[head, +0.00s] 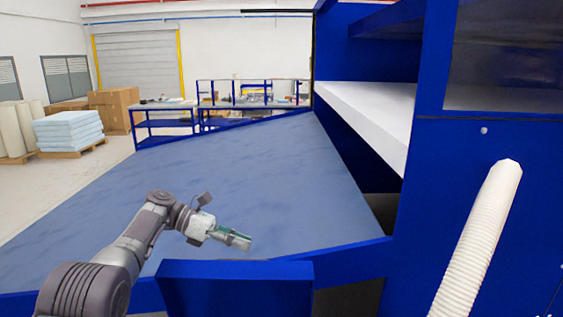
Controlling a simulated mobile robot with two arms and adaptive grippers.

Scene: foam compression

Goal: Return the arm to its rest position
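My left arm comes in from the lower left of the head view and reaches over the near edge of the blue-grey table (240,170). My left gripper (240,240) is at its end, above the table surface near the front edge, pointing right. Its fingers are small and seen from the side, so I cannot tell whether they are open or shut. I see no object in it. My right gripper is not in view.
A blue machine frame with a white slab (372,112) stands at the right, beside a ribbed white hose (478,240). A blue box-like panel (236,290) rises at the front edge. Pale blue stacked sheets (68,131) stand on a pallet far left. The table is clear.

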